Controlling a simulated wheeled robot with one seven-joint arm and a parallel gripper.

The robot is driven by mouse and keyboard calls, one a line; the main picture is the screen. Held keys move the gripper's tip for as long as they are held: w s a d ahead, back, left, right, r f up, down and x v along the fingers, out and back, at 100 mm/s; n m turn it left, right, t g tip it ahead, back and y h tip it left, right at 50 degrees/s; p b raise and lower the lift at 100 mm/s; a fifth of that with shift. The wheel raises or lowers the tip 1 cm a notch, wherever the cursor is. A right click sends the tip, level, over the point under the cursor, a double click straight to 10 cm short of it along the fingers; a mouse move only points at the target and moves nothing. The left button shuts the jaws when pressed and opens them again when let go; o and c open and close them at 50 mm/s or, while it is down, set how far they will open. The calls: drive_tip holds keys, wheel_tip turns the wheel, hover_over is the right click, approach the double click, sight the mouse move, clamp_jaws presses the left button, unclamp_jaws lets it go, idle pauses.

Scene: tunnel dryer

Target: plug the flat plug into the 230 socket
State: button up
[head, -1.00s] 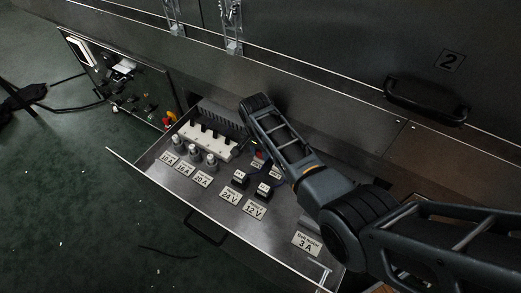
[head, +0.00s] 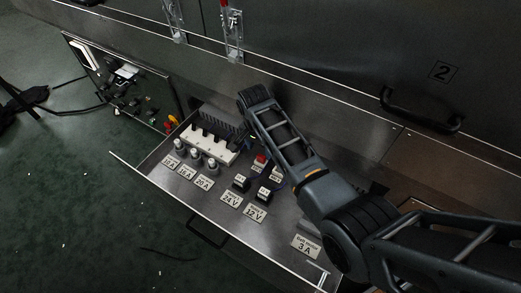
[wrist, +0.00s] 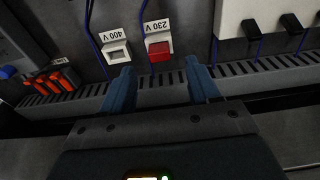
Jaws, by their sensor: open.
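In the wrist view, the 230 V socket (wrist: 158,38) has a white frame under its upside-down label. A red block (wrist: 159,52) sits in the lower part of that frame, seemingly the flat plug; I cannot tell how deep it is. The red block also shows in the head view (head: 261,159), beside my arm. The white 400 V socket (wrist: 116,51) stands to the left with a pale face. My gripper (wrist: 161,87) is open and empty, its two blue fingers apart on either side of the red block in the picture, not touching it. In the head view my arm mostly hides the gripper.
The open drawer (head: 140,171) holds a white block with black switches (head: 207,144), several round fuses and two black units by the 24 V and 12 V labels. A slotted duct (wrist: 255,76) runs past the sockets. Orange plugs (wrist: 52,82) are at far left in the wrist view.

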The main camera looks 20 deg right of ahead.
wheel_tip(320, 180, up, 2)
drive_tip(key=shift+s+a+r, duration=0.1)
drive_tip(key=shift+r, duration=0.1)
drive_tip(key=shift+r+p, duration=0.1)
drive_tip(key=shift+p, duration=0.2)
